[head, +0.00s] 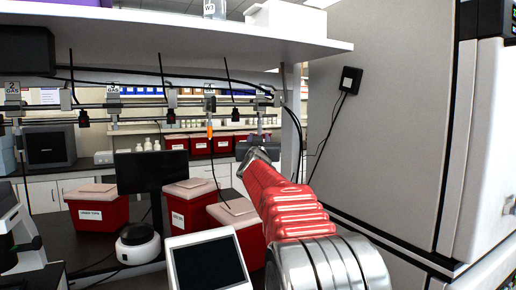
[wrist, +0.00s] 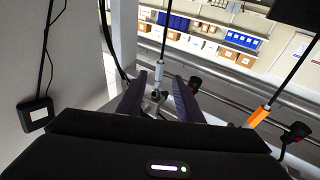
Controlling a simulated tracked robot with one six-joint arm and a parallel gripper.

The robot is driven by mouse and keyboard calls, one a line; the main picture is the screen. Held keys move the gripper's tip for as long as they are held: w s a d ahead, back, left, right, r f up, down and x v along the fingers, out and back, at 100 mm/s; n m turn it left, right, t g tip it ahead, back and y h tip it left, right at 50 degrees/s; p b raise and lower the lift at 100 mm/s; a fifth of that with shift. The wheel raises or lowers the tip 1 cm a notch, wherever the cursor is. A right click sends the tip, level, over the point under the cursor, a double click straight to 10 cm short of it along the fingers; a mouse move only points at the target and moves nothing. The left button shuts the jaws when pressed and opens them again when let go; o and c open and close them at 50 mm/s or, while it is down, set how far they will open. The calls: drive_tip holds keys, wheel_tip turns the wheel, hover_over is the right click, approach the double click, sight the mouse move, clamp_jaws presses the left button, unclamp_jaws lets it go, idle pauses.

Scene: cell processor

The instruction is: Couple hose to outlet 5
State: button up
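The gas rail (head: 140,104) under the shelf carries several outlets with small number tags; I cannot read a 5. An orange hose connector (head: 210,130) hangs below one outlet with a thin black hose. It also shows at right in the wrist view (wrist: 258,116). My gripper (head: 258,156) reaches up toward the rail's right end. In the wrist view my gripper (wrist: 158,92) has its two dark fingers apart. A white fitting (wrist: 158,72) with a thin black line and a silver piece shows between or just beyond the fingers. I see no clear finger contact.
A grey cabinet (head: 385,130) stands close at right, with a small black box (head: 350,80) on it. Red bins (head: 98,212), a dark monitor (head: 150,172) and a white-framed screen (head: 208,262) stand below the rail. The shelf (head: 200,38) spans overhead.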

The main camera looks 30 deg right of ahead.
drive_tip(key=v, duration=0.7)
drive_tip(key=shift+s, duration=0.2)
drive_tip(key=shift+a+f, duration=0.1)
drive_tip(key=shift+a, duration=0.05)
idle(0.8)
